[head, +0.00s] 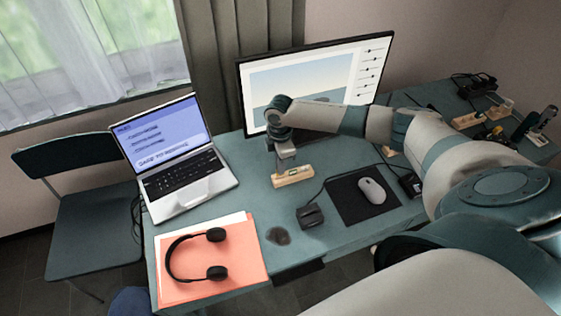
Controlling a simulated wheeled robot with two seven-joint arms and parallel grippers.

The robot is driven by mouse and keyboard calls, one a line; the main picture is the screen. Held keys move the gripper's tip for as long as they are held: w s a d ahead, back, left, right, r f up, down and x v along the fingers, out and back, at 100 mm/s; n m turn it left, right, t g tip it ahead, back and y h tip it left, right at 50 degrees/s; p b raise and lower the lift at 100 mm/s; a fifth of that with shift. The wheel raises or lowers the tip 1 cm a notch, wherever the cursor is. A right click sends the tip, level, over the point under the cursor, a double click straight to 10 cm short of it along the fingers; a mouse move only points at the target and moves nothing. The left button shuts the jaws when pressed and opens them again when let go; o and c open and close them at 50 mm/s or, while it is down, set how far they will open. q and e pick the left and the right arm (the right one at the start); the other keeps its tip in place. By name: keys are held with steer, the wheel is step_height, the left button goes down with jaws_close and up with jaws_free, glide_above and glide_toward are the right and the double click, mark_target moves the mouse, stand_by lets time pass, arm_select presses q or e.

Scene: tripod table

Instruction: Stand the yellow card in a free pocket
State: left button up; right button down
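My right arm reaches in from the right, and its gripper (286,164) points down just above a small light-wood block (293,177) on the desk in front of the monitor. A small green-yellow patch shows on the block's front; I cannot tell whether it is a card. The gripper's fingers are too small to show whether they hold anything. I cannot make out the yellow card or a free pocket for certain. Small wooden pieces (467,121) stand among other items on the right part of the desk. My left gripper is not in view.
A laptop (180,175) stands open at left, with black headphones (217,235) on an orange folder (245,262). A monitor (250,75) stands behind my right gripper. A mouse (373,190) lies on a dark pad (345,203). A small black device (310,215) sits left of the pad.

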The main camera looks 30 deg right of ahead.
steer(key=shift+p, duration=0.6)
stand_by(1.2)
steer(key=shift+f+b, duration=0.6)
steer(key=shift+f, duration=0.9)
stand_by(0.4)
steer(key=c, duration=1.9)
jaws_free()
steer(key=shift+c, duration=0.2)
steer(key=shift+r, duration=0.15)
step_height(320, 180, up, 17)
steer(key=b, duration=0.4)
steer(key=shift+b, duration=0.3)
